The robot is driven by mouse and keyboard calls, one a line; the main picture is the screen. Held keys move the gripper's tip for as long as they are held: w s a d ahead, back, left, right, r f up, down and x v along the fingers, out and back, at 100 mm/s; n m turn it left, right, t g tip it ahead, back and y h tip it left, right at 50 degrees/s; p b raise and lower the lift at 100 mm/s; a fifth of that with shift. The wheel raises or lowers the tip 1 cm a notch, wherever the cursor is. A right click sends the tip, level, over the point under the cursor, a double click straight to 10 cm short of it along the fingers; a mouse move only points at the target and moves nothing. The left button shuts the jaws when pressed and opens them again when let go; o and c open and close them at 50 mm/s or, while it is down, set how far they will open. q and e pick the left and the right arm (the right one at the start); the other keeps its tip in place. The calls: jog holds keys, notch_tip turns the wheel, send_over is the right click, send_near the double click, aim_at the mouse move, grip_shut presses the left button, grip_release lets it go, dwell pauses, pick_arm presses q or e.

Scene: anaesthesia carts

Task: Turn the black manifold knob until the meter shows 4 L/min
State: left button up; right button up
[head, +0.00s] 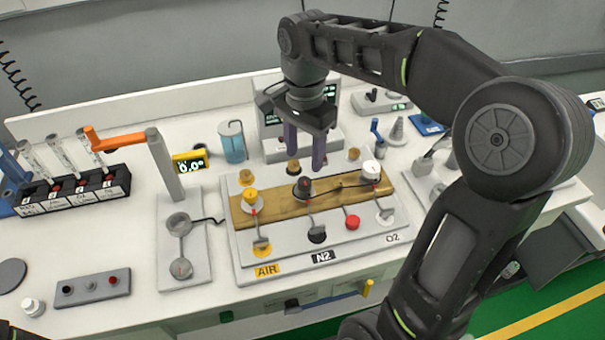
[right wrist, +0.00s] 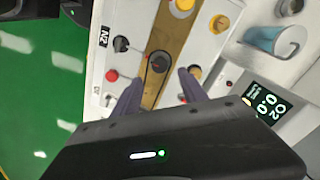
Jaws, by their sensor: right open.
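The black manifold knob (head: 303,188) sits mid-way along the brass bar (head: 275,204) of the grey manifold panel, above the N2 label (head: 322,257). It also shows in the right wrist view (right wrist: 159,62), just beyond and between the fingertips. My right gripper (head: 305,160) is open, pointing down above the knob, one finger to each side. The fingers (right wrist: 161,78) appear apart from the knob and hold nothing. A small yellow-framed meter (head: 190,162), left of the panel, appears to read 0.0.
A yellow knob (head: 252,197) and a white knob (head: 371,170) flank the black one on the bar. A blue cup (head: 233,142) and a monitor (head: 270,118) stand behind. A grey post with an orange arm (head: 165,165) stands left, beside a black tube rack (head: 75,192).

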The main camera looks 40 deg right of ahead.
aim_at(304, 181)
notch_tip(304, 181, down, 8)
jog(key=shift+r, duration=0.1)
dwell(0.4)
grip_shut()
dwell(0.4)
